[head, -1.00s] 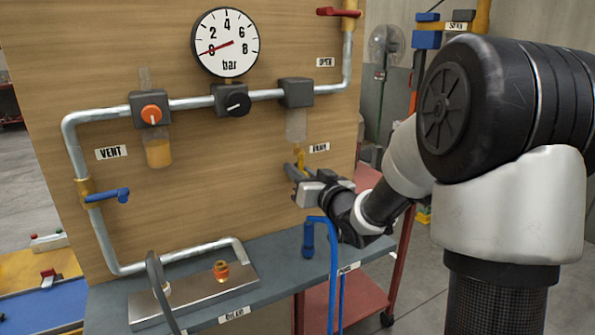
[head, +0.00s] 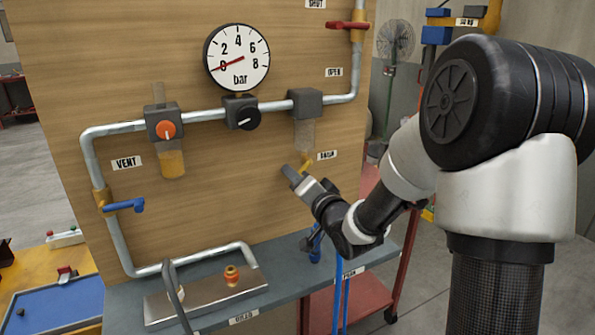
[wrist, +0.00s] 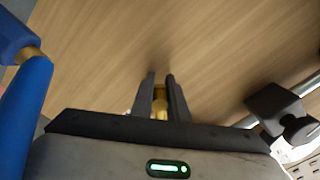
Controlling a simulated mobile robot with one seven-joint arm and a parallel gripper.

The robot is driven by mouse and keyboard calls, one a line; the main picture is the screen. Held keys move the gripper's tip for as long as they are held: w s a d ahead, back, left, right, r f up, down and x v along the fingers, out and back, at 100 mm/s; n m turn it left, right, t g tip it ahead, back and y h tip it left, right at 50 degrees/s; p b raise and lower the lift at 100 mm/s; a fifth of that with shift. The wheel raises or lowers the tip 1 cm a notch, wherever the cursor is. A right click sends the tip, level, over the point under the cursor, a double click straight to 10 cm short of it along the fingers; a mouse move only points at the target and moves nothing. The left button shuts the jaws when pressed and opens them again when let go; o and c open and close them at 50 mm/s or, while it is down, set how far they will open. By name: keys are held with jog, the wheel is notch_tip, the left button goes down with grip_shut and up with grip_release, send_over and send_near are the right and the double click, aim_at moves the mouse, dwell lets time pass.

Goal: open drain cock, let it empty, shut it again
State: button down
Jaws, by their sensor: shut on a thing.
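The brass drain cock (head: 305,162) sits under the clear bowl (head: 304,134) at the DRAIN label (head: 327,155). The bowl hangs from the dark right-hand block (head: 304,102) on the pipe. My gripper (head: 293,174) is at the cock, shut on it. In the wrist view a brass piece (wrist: 161,106) shows between the two dark fingers of my gripper (wrist: 161,92). My fingers hide part of the cock, so its exact angle cannot be told. The bowl looks clear, with no liquid level that I can make out.
The gauge (head: 237,57) needle points near 0. A blue hose (head: 340,285) hangs below my gripper.

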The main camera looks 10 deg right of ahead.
aim_at(280, 157)
jog(key=m+p, duration=0.1)
jog(key=m, duration=0.1)
jog(key=r+m+p, duration=0.1)
jog(key=m+p, duration=0.1)
jog(key=a+r+m+p, duration=0.1)
jog(key=shift+s+r+m, duration=0.15)
jog(key=shift+r+m, duration=0.05)
jog(key=shift+m, duration=0.2)
jog(key=shift+s+a+r+m+p, duration=0.1)
jog(key=shift+r+m+p, duration=0.25)
jog(key=shift+m+p, duration=0.7)
jog(key=shift+a+r+m+p, duration=0.1)
jog(key=shift+r+m+p, duration=0.2)
jog(key=shift+m+p, duration=0.7)
jog(key=shift+m, duration=0.25)
jog(key=c, duration=1.7)
grip_release()
